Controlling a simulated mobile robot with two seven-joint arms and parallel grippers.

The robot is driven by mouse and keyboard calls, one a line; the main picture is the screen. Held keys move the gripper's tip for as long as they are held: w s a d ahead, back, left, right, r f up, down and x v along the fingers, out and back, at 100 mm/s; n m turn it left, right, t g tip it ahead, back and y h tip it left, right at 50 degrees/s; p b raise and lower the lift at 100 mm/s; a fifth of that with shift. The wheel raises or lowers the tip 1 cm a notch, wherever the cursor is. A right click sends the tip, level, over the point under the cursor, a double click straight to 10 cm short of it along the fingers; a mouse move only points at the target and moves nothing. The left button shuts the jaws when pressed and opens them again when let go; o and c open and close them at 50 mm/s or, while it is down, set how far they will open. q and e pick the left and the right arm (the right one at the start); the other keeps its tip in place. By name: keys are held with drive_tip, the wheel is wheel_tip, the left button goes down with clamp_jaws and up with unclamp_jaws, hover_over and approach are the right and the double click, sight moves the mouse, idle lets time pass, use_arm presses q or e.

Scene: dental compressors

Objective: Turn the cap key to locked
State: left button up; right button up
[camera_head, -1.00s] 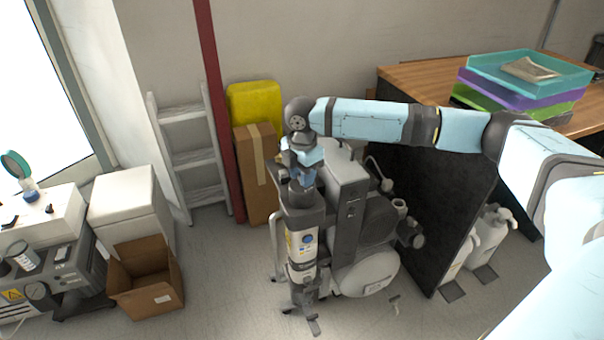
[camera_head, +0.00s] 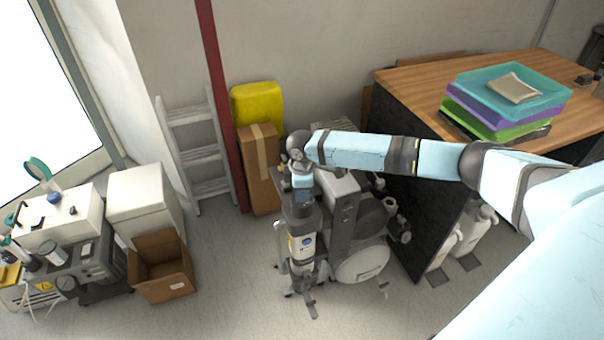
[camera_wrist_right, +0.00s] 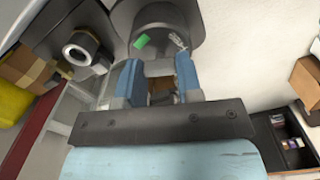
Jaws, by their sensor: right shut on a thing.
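The dental compressor (camera_head: 342,222) stands on the floor in the middle of the head view, with a tall grey cylinder unit (camera_head: 302,246) at its front left. My right gripper (camera_head: 303,190) is at the top of this unit, pointing down. In the right wrist view, the blue-padded fingers of my right gripper (camera_wrist_right: 161,82) are closed around a small dark part (camera_wrist_right: 160,96), probably the cap key, mostly hidden between them. A dark grey rounded body (camera_wrist_right: 165,30) with a green label lies just beyond the fingertips. Whether the key is at locked cannot be read. My left gripper is out of view.
A cardboard box (camera_head: 262,190), yellow container (camera_head: 256,103) and ladder (camera_head: 195,150) stand behind. An open box (camera_head: 160,285) is at left, with clear floor between.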

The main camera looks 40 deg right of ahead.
drive_tip(key=m+p, duration=0.2)
drive_tip(key=p, duration=0.1)
drive_tip(key=m+p, duration=0.2)
drive_tip(key=p, duration=0.1)
drive_tip(key=m+p, duration=0.2)
drive_tip(key=shift+r+m+p, duration=0.3)
drive_tip(key=shift+p, duration=0.1)
drive_tip(key=shift+f+m+p, duration=0.15)
drive_tip(key=shift+m+p, duration=0.4)
drive_tip(key=shift+m, duration=0.05)
drive_tip(key=shift+f, duration=0.15)
drive_tip(key=o, duration=1)
drive_tip(key=shift+c, duration=0.2)
wheel_tip(320, 180, up, 14)
drive_tip(key=shift+b, duration=0.45)
